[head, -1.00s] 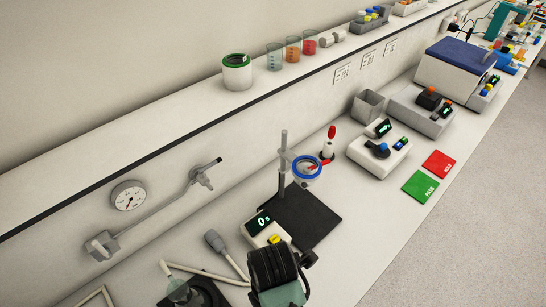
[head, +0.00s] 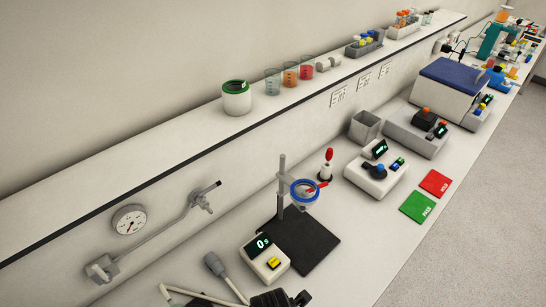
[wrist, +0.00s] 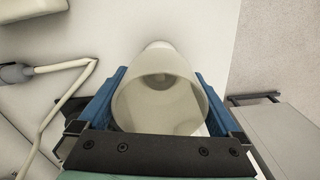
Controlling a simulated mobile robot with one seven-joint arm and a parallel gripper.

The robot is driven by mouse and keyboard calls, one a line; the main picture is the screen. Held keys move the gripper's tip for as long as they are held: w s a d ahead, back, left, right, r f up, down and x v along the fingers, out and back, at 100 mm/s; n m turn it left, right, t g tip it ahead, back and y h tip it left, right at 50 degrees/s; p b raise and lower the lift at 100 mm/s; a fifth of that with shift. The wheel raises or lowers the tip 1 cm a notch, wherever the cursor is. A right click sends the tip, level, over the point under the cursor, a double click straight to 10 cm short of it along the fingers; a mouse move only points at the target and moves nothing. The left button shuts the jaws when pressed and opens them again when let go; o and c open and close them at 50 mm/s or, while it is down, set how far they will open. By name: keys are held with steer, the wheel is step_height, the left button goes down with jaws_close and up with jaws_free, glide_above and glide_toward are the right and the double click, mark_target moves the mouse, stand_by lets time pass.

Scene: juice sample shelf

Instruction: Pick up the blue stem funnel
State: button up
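A clear, cone-shaped funnel (wrist: 160,85) fills the middle of the wrist view, its wide mouth toward the camera and its narrow end pointing away. The blue fingers of my gripper (wrist: 160,73) lie along both of its sides and appear shut on it. No blue stem shows on it; its far end looks whitish. In the head view my gripper's fingers and this funnel are out of sight. A blue ring (head: 304,181) sits on a grey stand (head: 281,185) with a black base (head: 315,250); I cannot tell whether it belongs to another funnel.
A grey bulb-ended tool (head: 213,263) and pale rods lie nearby, and also show at left in the wrist view. A green pad (head: 418,207) and red pad (head: 435,183) lie along the bench's front. Beakers line the upper shelf (head: 120,152).

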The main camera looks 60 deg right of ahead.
steer(key=c, duration=1)
steer(key=shift+r, duration=0.1)
